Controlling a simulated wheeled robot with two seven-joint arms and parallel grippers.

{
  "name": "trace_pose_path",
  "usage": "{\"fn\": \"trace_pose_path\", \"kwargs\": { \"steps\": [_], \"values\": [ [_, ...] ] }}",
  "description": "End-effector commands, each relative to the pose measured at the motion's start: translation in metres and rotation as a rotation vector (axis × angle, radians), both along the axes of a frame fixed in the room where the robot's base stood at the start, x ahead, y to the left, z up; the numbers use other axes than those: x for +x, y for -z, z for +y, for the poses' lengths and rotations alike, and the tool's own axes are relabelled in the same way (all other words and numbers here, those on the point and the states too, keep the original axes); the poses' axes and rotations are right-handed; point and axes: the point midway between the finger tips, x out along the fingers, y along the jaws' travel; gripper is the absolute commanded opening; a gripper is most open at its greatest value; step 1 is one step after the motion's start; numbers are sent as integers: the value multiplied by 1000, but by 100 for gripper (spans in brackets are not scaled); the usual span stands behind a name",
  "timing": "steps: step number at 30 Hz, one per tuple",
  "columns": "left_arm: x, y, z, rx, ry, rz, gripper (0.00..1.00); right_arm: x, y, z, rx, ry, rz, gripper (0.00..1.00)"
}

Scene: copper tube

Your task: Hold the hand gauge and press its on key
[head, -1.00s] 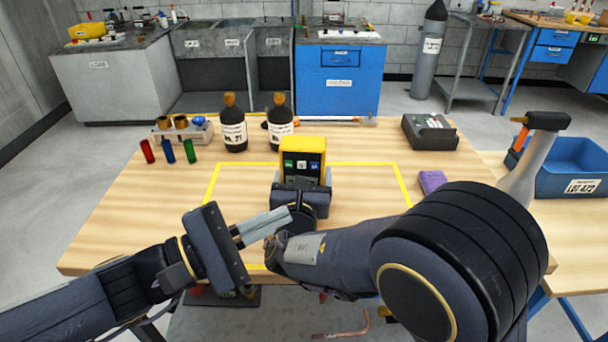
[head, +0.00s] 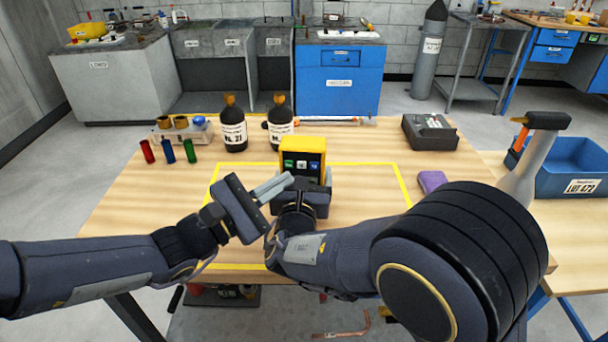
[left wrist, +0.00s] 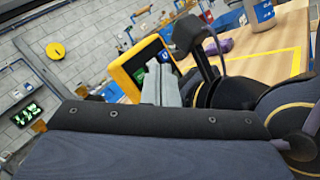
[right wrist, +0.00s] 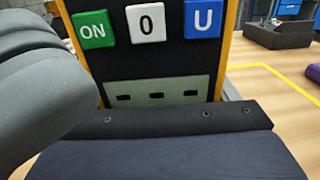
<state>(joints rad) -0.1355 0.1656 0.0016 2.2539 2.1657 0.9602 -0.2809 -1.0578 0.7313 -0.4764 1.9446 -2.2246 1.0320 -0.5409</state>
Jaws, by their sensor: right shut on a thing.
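The hand gauge (head: 303,146) is a yellow case with a dark face, upright in my right gripper (head: 300,190), above the table. In the right wrist view the green ON key (right wrist: 93,29), a white 0 key (right wrist: 146,23) and a blue U key (right wrist: 202,18) sit above a pale display (right wrist: 157,97) with dark dashes. My left gripper (head: 284,182) has its grey fingers together and empty, just left of the gauge. Its fingers loom at the left edge of the right wrist view, near the ON key; contact cannot be told. The gauge (left wrist: 134,70) also shows in the left wrist view.
Two dark bottles (head: 233,130) and small coloured tubes (head: 168,152) stand at the back left of the table. A grey device (head: 430,132) and a purple cloth (head: 432,181) lie to the right. A blue bin (head: 572,170) is further right. The yellow-outlined area has free room.

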Motion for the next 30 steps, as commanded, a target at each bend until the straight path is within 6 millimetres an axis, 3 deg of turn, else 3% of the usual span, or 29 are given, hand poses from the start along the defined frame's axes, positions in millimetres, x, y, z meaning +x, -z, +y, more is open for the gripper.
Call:
{"fn": "trace_pose_path", "kwargs": {
  "steps": [7,30],
  "values": [
    [13,1,-1,-1,-1,0,0,-1,7,0,-4,-1,14,43],
    [13,1,-1,0,0,0,0,-1,7,0,-5,-1,15,43]
  ]
}}
